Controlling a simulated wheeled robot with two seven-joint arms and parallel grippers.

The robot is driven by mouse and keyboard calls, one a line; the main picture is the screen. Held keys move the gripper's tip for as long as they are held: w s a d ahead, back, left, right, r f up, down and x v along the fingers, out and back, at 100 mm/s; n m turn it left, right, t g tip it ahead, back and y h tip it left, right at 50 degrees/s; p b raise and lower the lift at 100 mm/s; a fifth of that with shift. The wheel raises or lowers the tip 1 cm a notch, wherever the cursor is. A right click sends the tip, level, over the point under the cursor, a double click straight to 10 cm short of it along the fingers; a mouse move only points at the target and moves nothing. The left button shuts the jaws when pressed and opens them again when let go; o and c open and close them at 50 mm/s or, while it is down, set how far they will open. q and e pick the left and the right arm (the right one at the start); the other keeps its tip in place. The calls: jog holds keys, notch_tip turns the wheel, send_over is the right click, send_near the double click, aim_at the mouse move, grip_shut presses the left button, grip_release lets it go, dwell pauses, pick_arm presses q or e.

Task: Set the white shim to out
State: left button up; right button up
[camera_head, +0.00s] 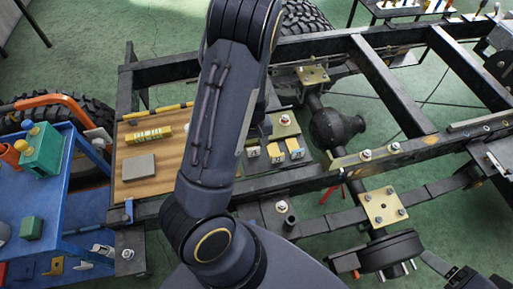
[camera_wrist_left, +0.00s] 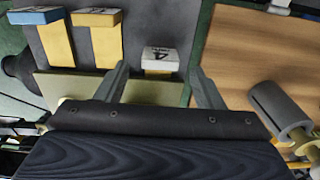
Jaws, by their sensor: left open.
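Three shims with yellow bodies and coloured end caps show in the left wrist view. One white-capped shim with a black mark (camera_wrist_left: 160,57) stands between the fingers of my left gripper (camera_wrist_left: 162,86). My arm hides most of the gripper.
A wooden board (camera_head: 150,182) with a yellow block (camera_head: 148,135) and a grey block (camera_head: 139,167) lies left of my arm. Dark chassis rails (camera_head: 395,85) surround the area. A blue cart (camera_head: 60,215) stands at left. A dark part at lower right may be my right gripper.

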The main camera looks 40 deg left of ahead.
aim_at(253, 148)
pick_arm(q)
jog(key=shift+f, duration=1.95)
grip_shut()
jog(key=s+d, duration=0.2)
jog(key=d, duration=0.1)
jog(key=shift+s+d, duration=0.25)
jog(key=shift+s, duration=0.1)
jog(key=shift+s+d, duration=0.2)
jog(key=shift+c, duration=0.4)
grip_release()
jog(key=shift+d, duration=0.1)
jog(key=shift+o, duration=0.4)
